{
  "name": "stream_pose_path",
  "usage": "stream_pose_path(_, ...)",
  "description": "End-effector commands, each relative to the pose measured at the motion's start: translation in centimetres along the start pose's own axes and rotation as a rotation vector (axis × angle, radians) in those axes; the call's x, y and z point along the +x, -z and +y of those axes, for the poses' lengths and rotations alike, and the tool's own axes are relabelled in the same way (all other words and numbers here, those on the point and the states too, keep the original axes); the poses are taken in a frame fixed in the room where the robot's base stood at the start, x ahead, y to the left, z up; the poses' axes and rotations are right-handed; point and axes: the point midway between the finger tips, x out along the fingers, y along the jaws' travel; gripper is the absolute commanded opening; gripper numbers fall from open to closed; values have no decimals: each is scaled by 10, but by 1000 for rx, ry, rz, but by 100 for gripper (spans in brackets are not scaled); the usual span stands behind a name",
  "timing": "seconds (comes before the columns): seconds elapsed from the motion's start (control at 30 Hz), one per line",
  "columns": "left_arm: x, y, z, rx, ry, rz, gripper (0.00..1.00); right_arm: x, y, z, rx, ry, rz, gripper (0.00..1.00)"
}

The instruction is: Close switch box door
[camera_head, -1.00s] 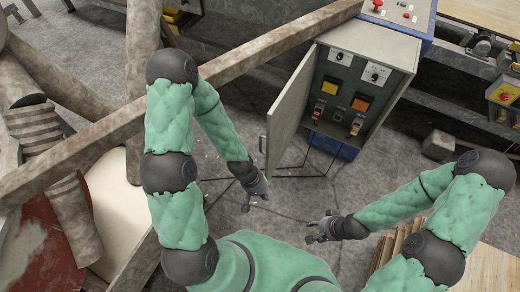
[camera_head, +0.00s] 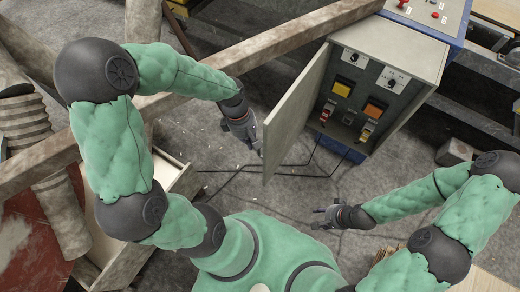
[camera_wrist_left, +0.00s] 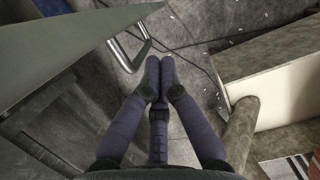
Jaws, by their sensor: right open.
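The grey switch box (camera_head: 405,120) stands at upper right of centre in the head view, with switches and coloured buttons inside. Its door (camera_head: 297,112) hangs open on the left side, swung out toward me. In the left wrist view the door (camera_wrist_left: 60,45) fills the upper left, with a metal handle (camera_wrist_left: 128,50) on it. My left gripper (camera_head: 257,150) is left of the door's free edge. Its fingertips (camera_wrist_left: 160,65) are together and empty, close beside the handle; I cannot tell whether they touch. My right gripper (camera_head: 316,219) is open and empty, below the box.
A wooden beam (camera_head: 270,50) runs diagonally behind the door and my left arm. A pale open box (camera_head: 140,185) and round logs (camera_head: 62,210) lie at left. Thin dark rods or cables cross the floor under the door. The floor right of the door is mostly clear.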

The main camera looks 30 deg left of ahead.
Motion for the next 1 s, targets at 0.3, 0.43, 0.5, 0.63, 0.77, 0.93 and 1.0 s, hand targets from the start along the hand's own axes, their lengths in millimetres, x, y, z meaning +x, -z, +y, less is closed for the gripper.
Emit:
stream_pose_path(0.3, 47, 0, 0, 0, 2, -2, 0, 19, 0, 6, -1, 0, -2, 48)
stream_pose_path(0.43, 69, 0, 0, 0, 2, -2, 0, 27, 0, 9, -1, 0, -2, 48)
stream_pose_path(0.5, 78, 0, 0, 1, 1, -2, 0, 30, 0, 11, -1, 0, -2, 48)
stream_pose_path(0.63, 91, 0, 0, 1, 0, -1, 0, 35, 0, 12, -1, 0, -2, 48)
stream_pose_path(0.77, 97, 0, 0, 0, -1, -1, 0, 37, 0, 13, -1, 0, -2, 48)
stream_pose_path(0.93, 98, 0, 0, 1, -1, -1, 0, 37, 1, 13, -1, 0, -2, 48)
stream_pose_path(1.0, 98, 0, 0, 1, -1, -1, 0, 36, 1, 13, -1, 0, -2, 48)
